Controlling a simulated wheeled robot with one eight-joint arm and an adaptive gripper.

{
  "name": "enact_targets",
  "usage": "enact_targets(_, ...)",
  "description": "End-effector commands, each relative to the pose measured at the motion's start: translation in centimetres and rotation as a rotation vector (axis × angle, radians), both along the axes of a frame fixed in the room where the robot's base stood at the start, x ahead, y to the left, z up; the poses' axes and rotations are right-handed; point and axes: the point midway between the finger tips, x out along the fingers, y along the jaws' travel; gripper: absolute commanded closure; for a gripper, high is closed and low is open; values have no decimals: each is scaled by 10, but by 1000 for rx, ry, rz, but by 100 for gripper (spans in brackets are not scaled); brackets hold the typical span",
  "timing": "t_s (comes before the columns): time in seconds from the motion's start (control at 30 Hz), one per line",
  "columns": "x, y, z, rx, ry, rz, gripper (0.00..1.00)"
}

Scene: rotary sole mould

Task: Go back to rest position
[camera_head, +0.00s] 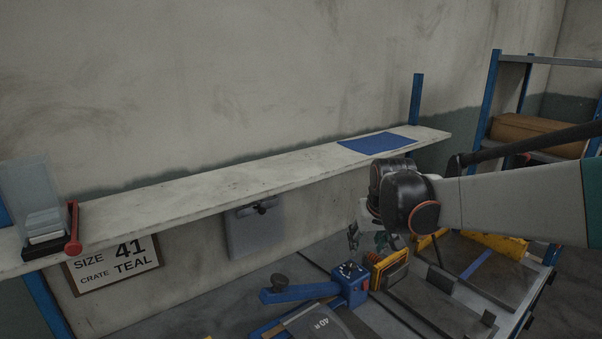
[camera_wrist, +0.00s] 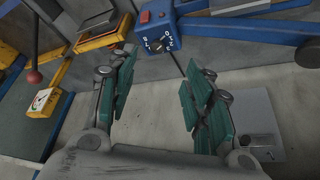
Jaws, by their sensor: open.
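My gripper (camera_head: 368,240) is at the end of my arm, which reaches in from the right in the head view. It hangs above the workbench, below the right part of the shelf. In the wrist view its two green-padded fingers (camera_wrist: 160,78) stand apart with nothing between them. A blue control box (camera_head: 350,284) with a dial and red button lies just beyond the fingertips in the wrist view (camera_wrist: 158,30). The gripper appears apart from it. Part of the fingers is hard to make out in the head view.
A long shelf (camera_head: 230,188) carries a blue mat (camera_head: 378,143), a clear bin (camera_head: 30,195) and a red-handled tool (camera_head: 73,228). Yellow equipment (camera_head: 390,270), a blue lever arm (camera_head: 300,292) and a dark plate marked 40 R (camera_head: 325,323) crowd the bench. A sign (camera_head: 117,262) reads SIZE 41, CRATE TEAL.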

Motion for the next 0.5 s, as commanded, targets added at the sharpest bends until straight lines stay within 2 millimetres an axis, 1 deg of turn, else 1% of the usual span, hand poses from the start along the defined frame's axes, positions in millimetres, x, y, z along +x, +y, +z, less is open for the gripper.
enact_targets(0.03, -17, -1, 7, 1, -10, -1, 53)
enact_targets(0.23, -76, -2, 26, 0, -47, -4, 53)
enact_targets(0.4, -126, -2, 33, 0, -78, -6, 53)
enact_targets(0.5, -155, -3, 32, 1, -96, -7, 53)
